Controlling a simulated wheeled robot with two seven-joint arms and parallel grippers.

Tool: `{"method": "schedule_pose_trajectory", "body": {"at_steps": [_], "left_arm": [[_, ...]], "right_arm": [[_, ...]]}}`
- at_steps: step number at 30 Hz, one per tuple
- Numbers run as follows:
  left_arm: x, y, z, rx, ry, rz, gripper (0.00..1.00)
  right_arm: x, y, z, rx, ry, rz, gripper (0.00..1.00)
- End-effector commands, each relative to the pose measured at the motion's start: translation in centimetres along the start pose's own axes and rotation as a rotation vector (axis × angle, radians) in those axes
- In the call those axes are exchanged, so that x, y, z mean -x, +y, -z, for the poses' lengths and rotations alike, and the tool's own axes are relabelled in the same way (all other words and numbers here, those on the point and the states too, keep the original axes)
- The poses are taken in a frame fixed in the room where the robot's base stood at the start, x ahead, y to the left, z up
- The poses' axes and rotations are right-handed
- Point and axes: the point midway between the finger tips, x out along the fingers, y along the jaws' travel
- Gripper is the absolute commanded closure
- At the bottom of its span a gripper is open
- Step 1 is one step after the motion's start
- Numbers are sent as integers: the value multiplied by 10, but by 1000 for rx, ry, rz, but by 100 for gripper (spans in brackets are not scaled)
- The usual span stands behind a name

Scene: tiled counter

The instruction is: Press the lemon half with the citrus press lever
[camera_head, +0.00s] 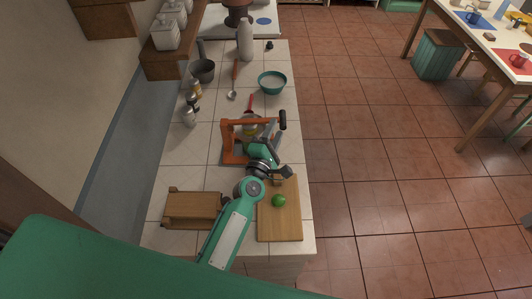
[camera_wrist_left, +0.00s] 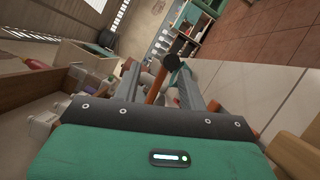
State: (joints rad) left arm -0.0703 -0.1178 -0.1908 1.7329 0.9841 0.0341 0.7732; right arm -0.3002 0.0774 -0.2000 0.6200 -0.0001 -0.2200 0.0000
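The citrus press (camera_head: 229,145) has an orange frame and stands on the counter. Its orange lever ends in a black knob (camera_head: 283,120) on the right side; the knob also shows in the left wrist view (camera_wrist_left: 172,60). My left gripper (camera_head: 274,139) is beside the press, just in front of the knob. In the left wrist view its two grey fingers (camera_wrist_left: 162,88) are spread apart, with the orange lever and knob seen beyond and between them. I cannot make out the lemon half; the press and my arm hide that area. My right gripper is not in view.
A cutting board (camera_head: 290,222) with a green lime (camera_head: 278,201) lies at the front right, near the counter edge. A wooden box (camera_head: 192,208) is left of my arm. Behind the press are a teal bowl (camera_head: 272,82), a dark pot (camera_head: 203,71) and several small bottles.

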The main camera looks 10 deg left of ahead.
Motion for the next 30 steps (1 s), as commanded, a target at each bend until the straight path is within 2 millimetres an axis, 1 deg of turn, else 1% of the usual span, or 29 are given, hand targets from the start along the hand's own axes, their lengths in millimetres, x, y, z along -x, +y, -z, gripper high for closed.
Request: {"method": "schedule_pose_trajectory", "body": {"at_steps": [1,6,12,18,30], "left_arm": [[11,-3,1,1,1,1,59],[41,-3,1,0,1,2,59],[65,-2,1,0,1,1,59],[73,-1,0,0,0,1,59],[73,0,0,0,0,1,59]], "right_arm": [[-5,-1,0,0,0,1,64],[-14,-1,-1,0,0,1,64],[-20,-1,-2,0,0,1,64],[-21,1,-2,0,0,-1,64],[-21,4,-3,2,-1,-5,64]]}}
